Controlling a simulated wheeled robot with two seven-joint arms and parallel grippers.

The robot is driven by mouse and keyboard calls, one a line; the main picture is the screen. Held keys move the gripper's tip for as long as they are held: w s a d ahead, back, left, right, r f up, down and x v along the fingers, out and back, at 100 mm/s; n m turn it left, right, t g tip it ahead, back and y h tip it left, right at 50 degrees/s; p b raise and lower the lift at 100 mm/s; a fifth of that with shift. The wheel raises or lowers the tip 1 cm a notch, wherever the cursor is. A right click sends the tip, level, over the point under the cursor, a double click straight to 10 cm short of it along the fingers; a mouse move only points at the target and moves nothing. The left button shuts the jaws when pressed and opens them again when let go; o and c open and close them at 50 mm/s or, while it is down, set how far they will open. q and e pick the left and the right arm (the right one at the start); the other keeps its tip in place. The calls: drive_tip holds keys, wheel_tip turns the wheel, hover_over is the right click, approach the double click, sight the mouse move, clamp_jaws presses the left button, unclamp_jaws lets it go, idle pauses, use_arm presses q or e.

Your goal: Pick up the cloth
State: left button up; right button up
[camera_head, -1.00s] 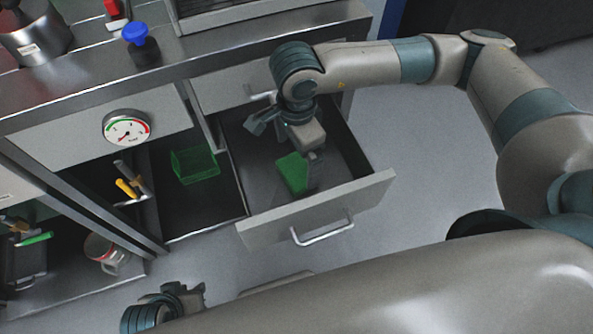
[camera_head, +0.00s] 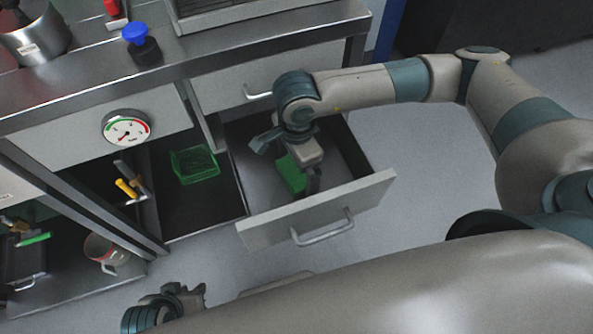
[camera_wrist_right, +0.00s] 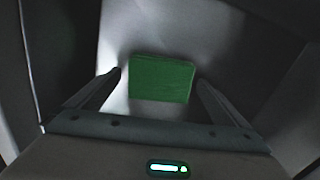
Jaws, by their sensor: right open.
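The cloth (camera_head: 291,176) is a green folded rectangle lying on the floor of the open drawer (camera_head: 262,228). My right gripper (camera_head: 312,182) reaches down into the drawer over the cloth and hides part of it in the head view. In the right wrist view the cloth (camera_wrist_right: 162,78) lies ahead, between the lines of the two spread fingers, and nothing is gripped between them. My left gripper (camera_head: 188,296) is low at the bottom left, away from the drawer; its jaw state is unclear.
The drawer walls surround my right gripper closely. A gauge (camera_head: 126,128) sits on the cabinet front. A blue-topped item (camera_head: 140,44) stands on the counter. A mug (camera_head: 106,252) is on the lower shelf.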

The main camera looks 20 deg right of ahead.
sight(297, 170)
drive_tip(key=c, duration=1.1)
drive_tip(key=shift+r, duration=0.1)
wheel_tip(297, 170, up, 10)
drive_tip(key=shift+f, duration=0.1)
drive_tip(key=o, duration=0.4)
drive_tip(key=shift+c, duration=1.6)
